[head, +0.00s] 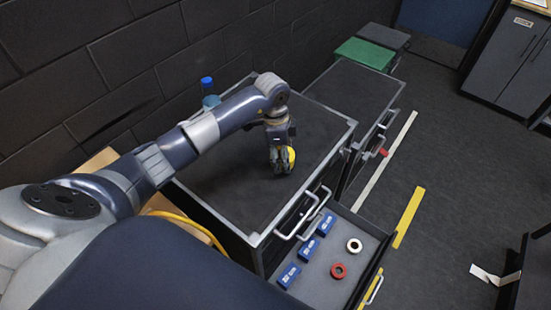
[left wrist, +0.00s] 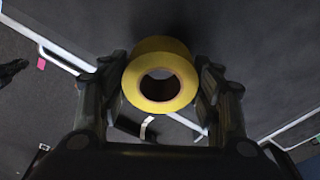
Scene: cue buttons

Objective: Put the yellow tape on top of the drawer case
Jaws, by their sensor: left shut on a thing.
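The yellow tape (left wrist: 157,90) is a roll held between the two fingers of my left gripper (left wrist: 160,95) in the left wrist view. In the head view the left gripper (head: 283,158) hangs low over the top of the drawer case (head: 225,185), with the yellow tape (head: 291,155) showing at its right side. The left gripper is shut on the tape. I cannot tell whether the tape touches the dark top. My right gripper is not in view.
A blue-capped bottle (head: 209,92) stands by the wall behind my arm. A second case (head: 355,88) stands farther back.

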